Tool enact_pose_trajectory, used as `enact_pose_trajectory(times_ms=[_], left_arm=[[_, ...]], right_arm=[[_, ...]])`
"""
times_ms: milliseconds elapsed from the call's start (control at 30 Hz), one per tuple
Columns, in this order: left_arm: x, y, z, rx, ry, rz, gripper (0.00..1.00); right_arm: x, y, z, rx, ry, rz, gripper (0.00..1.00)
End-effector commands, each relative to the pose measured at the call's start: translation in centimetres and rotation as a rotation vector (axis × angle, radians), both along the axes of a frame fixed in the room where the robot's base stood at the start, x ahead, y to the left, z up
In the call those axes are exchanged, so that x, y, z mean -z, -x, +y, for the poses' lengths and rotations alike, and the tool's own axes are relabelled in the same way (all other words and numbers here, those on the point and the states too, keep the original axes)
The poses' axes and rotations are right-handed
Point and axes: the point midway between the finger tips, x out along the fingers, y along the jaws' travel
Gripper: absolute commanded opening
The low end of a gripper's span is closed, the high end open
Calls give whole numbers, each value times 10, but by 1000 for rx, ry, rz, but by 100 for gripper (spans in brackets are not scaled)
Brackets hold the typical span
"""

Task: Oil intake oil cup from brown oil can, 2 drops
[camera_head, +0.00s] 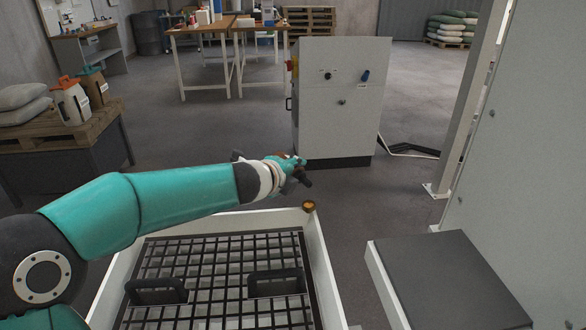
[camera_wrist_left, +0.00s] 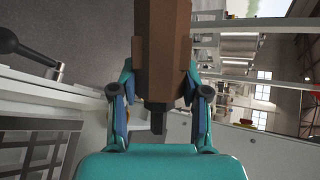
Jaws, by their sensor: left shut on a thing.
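My left arm reaches across from the left in the head view, and its gripper (camera_head: 292,172) is above the far right corner of a white-rimmed, grated unit. In the left wrist view, the gripper is shut on a brown, long-bodied thing (camera_wrist_left: 165,40), which looks like the brown oil can. The can does not show clearly in the head view. A small brass-brown cup (camera_head: 309,206) sits on the corner of the white rim, below and slightly right of the gripper, apart from it. It looks like an oil cup; I cannot read a label. My right gripper is not in view.
The white rim (camera_head: 328,285) surrounds a dark grating with two black handles (camera_head: 276,283). A dark-topped box (camera_head: 450,280) stands at right, beside a tall pale panel. A grey control cabinet (camera_head: 340,110) stands beyond the gripper. Jugs (camera_head: 72,103) stand on a pallet at left.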

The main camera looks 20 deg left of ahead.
Motion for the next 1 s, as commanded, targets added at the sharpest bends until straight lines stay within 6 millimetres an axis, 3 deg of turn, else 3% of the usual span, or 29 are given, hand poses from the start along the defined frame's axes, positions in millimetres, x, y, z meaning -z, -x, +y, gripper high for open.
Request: enact_pose_trajectory(times_ms=[800,1000], left_arm=[[-81,0,0,1,-1,-3,0],[-91,0,0,0,-1,-2,0]], right_arm=[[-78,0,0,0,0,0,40],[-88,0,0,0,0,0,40]])
